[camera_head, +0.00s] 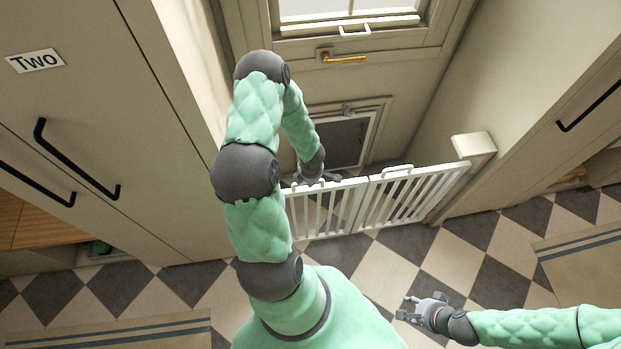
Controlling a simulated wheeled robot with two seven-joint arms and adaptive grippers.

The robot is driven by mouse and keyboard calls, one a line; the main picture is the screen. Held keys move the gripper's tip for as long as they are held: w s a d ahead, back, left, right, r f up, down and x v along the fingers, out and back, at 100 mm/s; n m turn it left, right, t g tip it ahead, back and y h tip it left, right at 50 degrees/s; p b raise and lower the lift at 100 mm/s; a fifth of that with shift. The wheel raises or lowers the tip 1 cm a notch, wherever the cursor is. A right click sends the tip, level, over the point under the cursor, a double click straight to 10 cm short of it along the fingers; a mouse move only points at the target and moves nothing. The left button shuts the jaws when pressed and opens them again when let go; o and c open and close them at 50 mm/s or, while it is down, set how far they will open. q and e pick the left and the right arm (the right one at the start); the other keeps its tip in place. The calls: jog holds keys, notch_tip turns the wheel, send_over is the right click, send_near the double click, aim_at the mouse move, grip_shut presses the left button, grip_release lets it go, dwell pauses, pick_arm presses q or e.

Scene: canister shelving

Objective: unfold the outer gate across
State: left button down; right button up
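The white slatted gate (408,196) stands upright across the passage in front of the door. Two panels show, meeting near the middle of the span, and a small white handle sits on the right panel's top rail. The right panel's far end reaches the pale post (473,147). My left gripper (318,178) is at the top rail of the left panel, near its left end. Its fingers are small and dark there, and whether they grip the rail is unclear. My arm hides the gate's left end. My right gripper (408,307) is open and empty above the checkered floor, apart from the gate.
Behind the gate is a door with a brass handle (345,58) and a low framed panel (345,140). Tall cabinets with black handles (75,165) flank both sides; the left one bears a "Two" label (35,61). Striped mats (588,265) lie at both sides. Floor before the gate is clear.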

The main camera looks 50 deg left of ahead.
pick_arm(q)
jog(key=shift+w, duration=0.2)
jog(key=c, duration=1.1)
grip_release()
jog(key=shift+o, duration=0.2)
notch_tip(320, 180, up, 12)
jog(key=s+d, duration=0.1)
jog(key=d, duration=0.1)
jog(key=shift+s+f, duration=0.1)
